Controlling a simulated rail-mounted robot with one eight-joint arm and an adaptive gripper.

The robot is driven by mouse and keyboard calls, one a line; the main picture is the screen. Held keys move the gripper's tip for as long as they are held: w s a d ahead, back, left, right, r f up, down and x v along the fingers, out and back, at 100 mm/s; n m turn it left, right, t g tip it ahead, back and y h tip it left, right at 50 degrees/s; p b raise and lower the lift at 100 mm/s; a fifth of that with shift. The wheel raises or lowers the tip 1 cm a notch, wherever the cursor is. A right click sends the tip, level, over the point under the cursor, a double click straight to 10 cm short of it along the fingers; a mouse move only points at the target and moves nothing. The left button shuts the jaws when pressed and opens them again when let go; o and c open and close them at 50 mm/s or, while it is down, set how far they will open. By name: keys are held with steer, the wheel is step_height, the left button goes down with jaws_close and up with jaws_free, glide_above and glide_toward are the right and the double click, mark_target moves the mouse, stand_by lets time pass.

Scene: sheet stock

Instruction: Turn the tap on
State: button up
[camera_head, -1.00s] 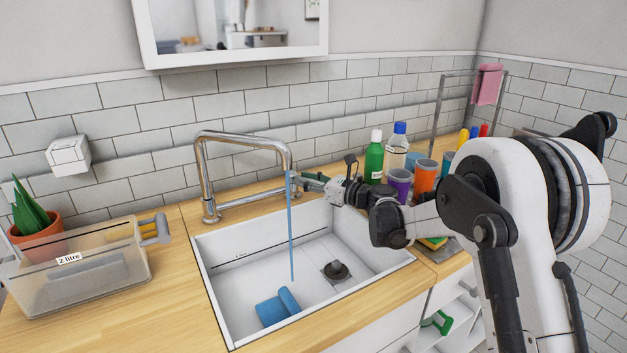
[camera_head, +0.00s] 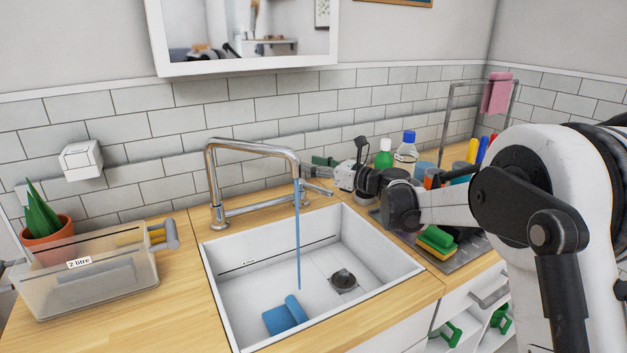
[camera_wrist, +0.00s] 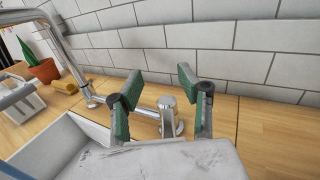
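The chrome tap (camera_head: 255,145) arches over the left and back edge of the sink (camera_head: 225,285). A thin blue stream of water (camera_head: 298,245) runs from its spout down into the sink. A short chrome tap handle (camera_head: 318,188) shows right of the spout. In the wrist view a chrome handle post (camera_wrist: 167,112) stands between and beyond the fingers, with a bar running left towards the tap's foot. My gripper (camera_head: 322,162) is just above and behind the handle. In the wrist view my gripper (camera_wrist: 160,80) is open, its green-padded fingers apart and holding nothing.
A blue item (camera_head: 285,315) lies in the sink near the drain (camera_head: 343,280). A clear bin (camera_head: 95,285) and potted plant (camera_head: 45,225) stand left. Bottles (camera_head: 406,150), cups and a sponge (camera_head: 437,240) stand right, partly behind my arm. The wall is close behind the tap.

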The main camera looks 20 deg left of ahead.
steer(key=shift+r, duration=1.45)
steer(key=shift+c, duration=0.4)
